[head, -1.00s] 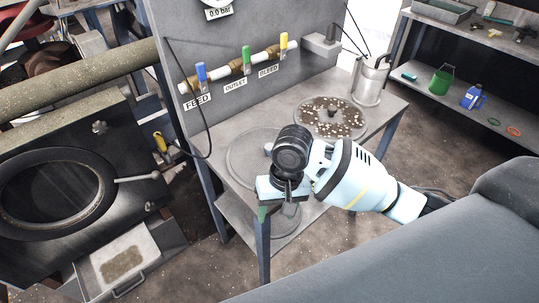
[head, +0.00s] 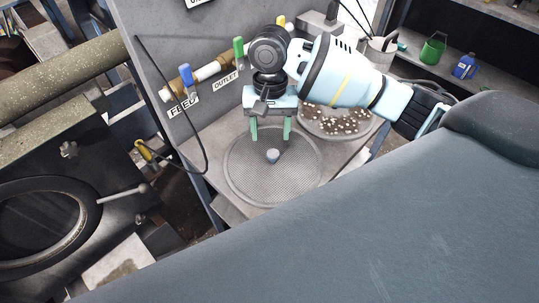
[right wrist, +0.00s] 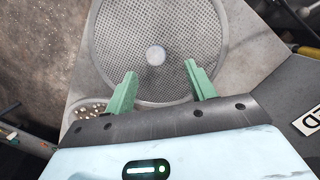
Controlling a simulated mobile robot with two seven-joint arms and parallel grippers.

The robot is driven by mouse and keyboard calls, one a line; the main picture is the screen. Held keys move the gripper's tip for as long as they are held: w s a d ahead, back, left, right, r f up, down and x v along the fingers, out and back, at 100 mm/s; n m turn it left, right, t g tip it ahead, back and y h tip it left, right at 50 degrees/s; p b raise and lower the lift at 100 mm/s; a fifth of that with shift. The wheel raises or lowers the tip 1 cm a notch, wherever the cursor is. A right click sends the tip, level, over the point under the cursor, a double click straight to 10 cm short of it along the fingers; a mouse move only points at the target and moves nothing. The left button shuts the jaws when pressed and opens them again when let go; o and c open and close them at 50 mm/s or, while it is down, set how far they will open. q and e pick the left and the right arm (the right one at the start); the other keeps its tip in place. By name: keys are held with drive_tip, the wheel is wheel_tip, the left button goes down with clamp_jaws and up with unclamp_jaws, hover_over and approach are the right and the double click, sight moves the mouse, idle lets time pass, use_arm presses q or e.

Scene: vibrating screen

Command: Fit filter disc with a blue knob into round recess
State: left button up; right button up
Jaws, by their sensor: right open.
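A round grey mesh filter disc (head: 245,175) lies flat on the metal bench. Its short grey-blue knob (head: 272,156) stands at the centre. The disc (right wrist: 115,35) and its pale knob (right wrist: 155,55) also show in the right wrist view. I cannot tell whether the disc sits fully down in a round recess; no bare recess shows. My right gripper (head: 271,133) is open and empty, its green fingers pointing down above the disc's far part, just behind the knob. In the right wrist view the fingers (right wrist: 160,72) are apart, with the knob beyond the gap. My left gripper is not in view.
A second round plate covered in pebbles (head: 340,121) lies to the right, partly behind my arm. The panel behind carries a blue valve handle (head: 186,75) and a green one (head: 239,48). A dark cable (head: 168,118) hangs at the left. A green bucket (head: 433,49) stands on the far shelf.

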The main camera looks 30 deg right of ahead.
sight(273, 153)
drive_tip(key=shift+s+f, duration=0.4)
drive_tip(key=shift+f, duration=0.9)
drive_tip(key=shift+s+f+b, duration=0.15)
drive_tip(key=shift+f+b, duration=0.05)
drive_tip(key=shift+f, duration=1.05)
drive_tip(key=shift+s+f+b, duration=0.15)
drive_tip(key=shift+f+b, duration=0.05)
drive_tip(key=shift+f, duration=1.05)
drive_tip(key=shift+c, duration=0.4)
clamp_jaws()
